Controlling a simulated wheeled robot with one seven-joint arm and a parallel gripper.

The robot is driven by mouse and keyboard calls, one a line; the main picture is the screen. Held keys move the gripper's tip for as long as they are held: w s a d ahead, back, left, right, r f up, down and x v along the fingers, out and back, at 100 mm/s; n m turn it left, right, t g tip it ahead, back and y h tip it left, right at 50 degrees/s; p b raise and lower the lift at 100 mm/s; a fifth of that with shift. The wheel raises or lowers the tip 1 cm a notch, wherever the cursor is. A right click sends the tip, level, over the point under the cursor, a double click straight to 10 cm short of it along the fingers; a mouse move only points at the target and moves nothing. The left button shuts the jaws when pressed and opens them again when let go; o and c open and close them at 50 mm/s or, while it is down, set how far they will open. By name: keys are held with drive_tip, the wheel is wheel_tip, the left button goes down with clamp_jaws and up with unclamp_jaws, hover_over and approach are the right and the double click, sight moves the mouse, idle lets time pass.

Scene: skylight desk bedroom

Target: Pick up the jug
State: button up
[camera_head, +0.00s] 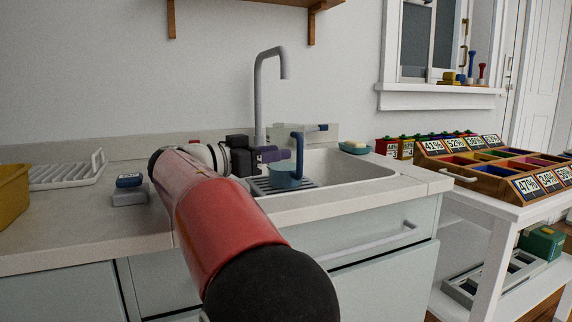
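A small teal-blue vessel (284,178), the likeliest jug in view, sits on a dark slatted rack at the left side of the sink. A darker blue upright piece like a tall handle (298,152) rises at its right side and bends at the top. My gripper (281,154) is at the end of my red arm, with a black body and purplish finger parts pointing right. It is just above and left of the vessel, close to the upright piece. Whether it touches is unclear. The fingers are too small and overlapped to show whether they are open or shut.
A grey tap (259,95) stands close behind my gripper. The sink basin (345,172) is open to the right. A soap dish (354,148), a sponge-like block (129,187), a white dish rack (70,172) and a yellow bin (12,200) stand around it.

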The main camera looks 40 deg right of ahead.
sight(299, 171)
drive_tip(key=d, duration=0.4)
drive_tip(key=s+d, duration=0.1)
drive_tip(key=d, duration=0.1)
drive_tip(key=shift+s+d+r+p, duration=0.1)
drive_tip(key=shift+d+r+p, duration=0.05)
drive_tip(key=shift+d+p, duration=0.25)
drive_tip(key=shift+a, duration=0.1)
clamp_jaws()
